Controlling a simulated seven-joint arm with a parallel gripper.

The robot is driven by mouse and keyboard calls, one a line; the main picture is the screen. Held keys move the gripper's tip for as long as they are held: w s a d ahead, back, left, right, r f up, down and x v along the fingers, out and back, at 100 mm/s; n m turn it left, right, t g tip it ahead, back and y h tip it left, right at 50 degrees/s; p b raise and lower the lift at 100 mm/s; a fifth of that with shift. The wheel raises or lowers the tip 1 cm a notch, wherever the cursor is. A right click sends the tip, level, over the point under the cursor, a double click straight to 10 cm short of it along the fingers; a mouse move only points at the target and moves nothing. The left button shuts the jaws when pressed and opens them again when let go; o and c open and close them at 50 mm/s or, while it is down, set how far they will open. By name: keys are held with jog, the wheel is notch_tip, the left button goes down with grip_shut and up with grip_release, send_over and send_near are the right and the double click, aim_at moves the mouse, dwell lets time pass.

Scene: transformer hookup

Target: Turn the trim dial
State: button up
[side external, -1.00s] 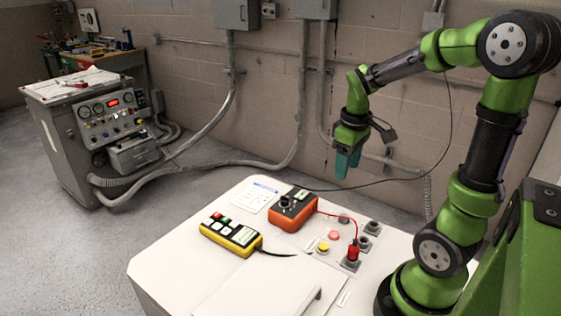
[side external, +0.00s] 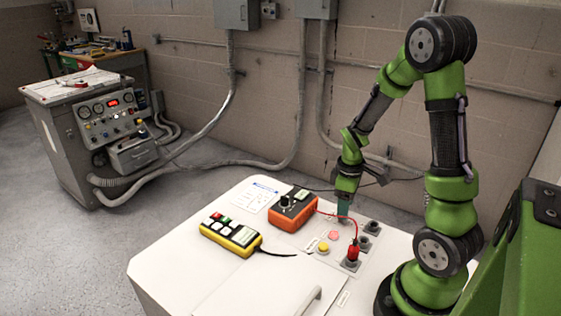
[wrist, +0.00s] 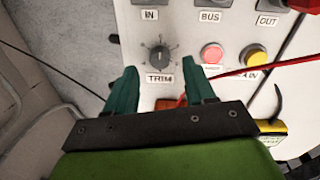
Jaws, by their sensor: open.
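The trim dial (wrist: 160,58) is a dark round knob on the pale panel, above the TRIM label (wrist: 160,79) in the wrist view. In the side view my gripper hides it. My gripper (wrist: 159,64) is open, its two teal fingers pointing at the panel with the dial between their tips in the picture. In the side view my gripper (side external: 344,209) points straight down, low over the panel beside the orange box. I cannot tell whether the fingertips are level with the knob or still above it. Nothing is held.
A red button (wrist: 212,54) and a yellow button (wrist: 255,57) lie right of the dial. A red plug (side external: 353,250) stands in a socket, its red lead running to the orange meter (side external: 293,211). A yellow pendant (side external: 231,238) lies on the white bench top (side external: 170,247).

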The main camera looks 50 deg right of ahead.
jog(key=shift+d+f, duration=0.1)
jog(key=shift+f, duration=1.5)
grip_shut()
